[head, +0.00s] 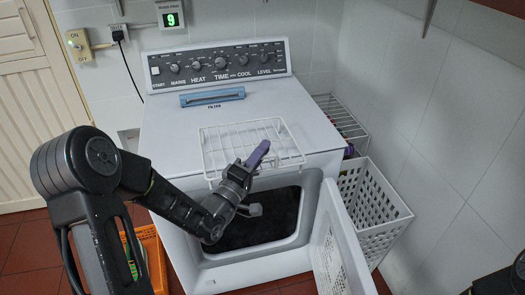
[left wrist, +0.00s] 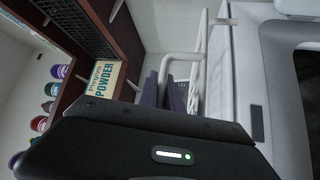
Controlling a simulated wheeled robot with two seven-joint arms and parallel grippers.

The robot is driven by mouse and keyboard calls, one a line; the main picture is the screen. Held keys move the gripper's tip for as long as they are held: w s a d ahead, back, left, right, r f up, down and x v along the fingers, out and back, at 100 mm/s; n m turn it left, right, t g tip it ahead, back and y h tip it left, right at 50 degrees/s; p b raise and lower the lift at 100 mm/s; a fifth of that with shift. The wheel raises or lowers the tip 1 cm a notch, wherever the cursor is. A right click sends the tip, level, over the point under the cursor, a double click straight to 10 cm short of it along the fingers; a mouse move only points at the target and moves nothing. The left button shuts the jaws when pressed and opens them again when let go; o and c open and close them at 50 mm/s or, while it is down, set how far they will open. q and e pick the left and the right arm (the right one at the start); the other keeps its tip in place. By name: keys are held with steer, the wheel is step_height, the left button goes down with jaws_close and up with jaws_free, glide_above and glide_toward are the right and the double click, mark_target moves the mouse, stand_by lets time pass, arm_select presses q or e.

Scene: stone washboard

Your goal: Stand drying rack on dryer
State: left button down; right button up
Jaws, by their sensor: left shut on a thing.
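The white wire drying rack (head: 222,140) is at the front of the dryer's top (head: 165,135), its grid lying roughly flat and its near side at the front edge. Whether it rests on the top or hangs just above it, I cannot tell. My left gripper (head: 260,153), with purple fingers, is shut on the rack's near side. In the left wrist view the purple fingers (left wrist: 165,93) are at a bent white bar of the rack (left wrist: 198,72), seen nearly edge-on. My right gripper is not in view.
The dryer's front door (head: 340,250) hangs open at the right, showing the dark drum (head: 262,222). A white basket (head: 370,195) and wire shelf (head: 340,120) stand right of the dryer. A blue filter handle (head: 212,96) lies behind the rack. An orange crate (head: 152,250) is at left.

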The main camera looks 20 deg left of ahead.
arm_select(q)
steer(key=shift+s+r, duration=0.3)
steer(key=shift+s, duration=0.1)
steer(key=shift+w+f, duration=0.1)
steer(key=shift+w, duration=0.1)
glide_above(248, 133)
steer(key=shift+f+b, duration=0.5)
steer(key=shift+f, duration=0.15)
steer(key=shift+f+b, duration=0.35)
steer(key=shift+b, duration=0.1)
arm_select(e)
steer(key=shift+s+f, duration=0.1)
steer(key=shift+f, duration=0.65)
arm_select(q)
steer(key=c, duration=1.5)
jaws_free()
steer(key=shift+o, duration=0.3)
steer(key=shift+f, duration=0.15)
